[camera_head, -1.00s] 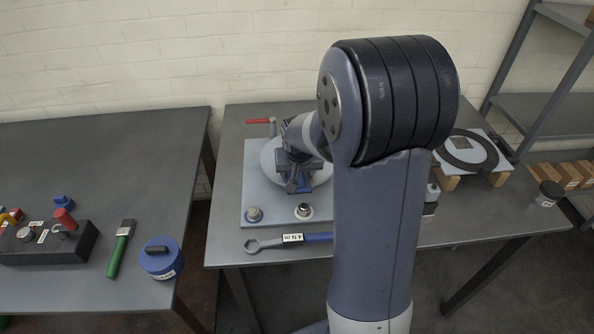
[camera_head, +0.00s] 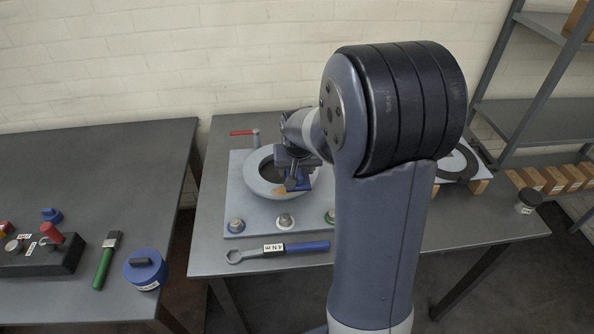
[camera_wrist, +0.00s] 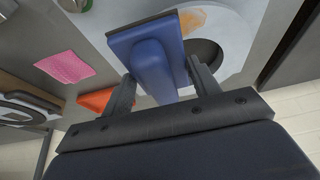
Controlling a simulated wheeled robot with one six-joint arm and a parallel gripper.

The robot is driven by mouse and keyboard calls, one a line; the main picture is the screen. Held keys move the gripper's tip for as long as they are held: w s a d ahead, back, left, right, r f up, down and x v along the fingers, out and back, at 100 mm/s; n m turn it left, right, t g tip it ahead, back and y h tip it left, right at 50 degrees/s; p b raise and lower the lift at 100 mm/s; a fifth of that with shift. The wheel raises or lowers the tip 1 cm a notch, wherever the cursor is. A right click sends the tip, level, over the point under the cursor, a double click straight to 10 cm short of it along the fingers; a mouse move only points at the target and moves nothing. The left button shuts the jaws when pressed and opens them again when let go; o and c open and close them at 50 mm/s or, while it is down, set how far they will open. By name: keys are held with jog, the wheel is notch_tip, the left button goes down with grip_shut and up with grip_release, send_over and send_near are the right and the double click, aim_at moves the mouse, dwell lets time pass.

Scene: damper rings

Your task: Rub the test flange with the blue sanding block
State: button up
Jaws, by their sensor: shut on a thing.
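The test flange (camera_head: 252,183) is a pale grey ring on a light plate on the right-hand table, with a dark round opening. A tan patch shows on its front right part. My gripper (camera_head: 292,165) is over the right side of the ring, shut on the blue sanding block (camera_head: 300,184). In the wrist view the fingers grip the raised handle of the block (camera_wrist: 150,62). The flange (camera_wrist: 236,35) lies just beyond the block there, with the tan patch beside the block's far edge. I cannot tell whether the block touches the flange.
A wrench (camera_head: 285,248) with a blue handle lies before the light plate (camera_head: 262,226). Several round fittings sit along the plate's front, and a red-handled lever (camera_head: 243,133) stands behind. A pink cloth (camera_wrist: 65,67) shows in the wrist view. A blue pot (camera_head: 146,271) stands on the left table.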

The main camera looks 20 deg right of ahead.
jog(key=shift+r+p, duration=0.9)
jog(key=shift+r, duration=0.75)
jog(key=shift+a+f, duration=0.1)
jog(key=shift+f, duration=0.05)
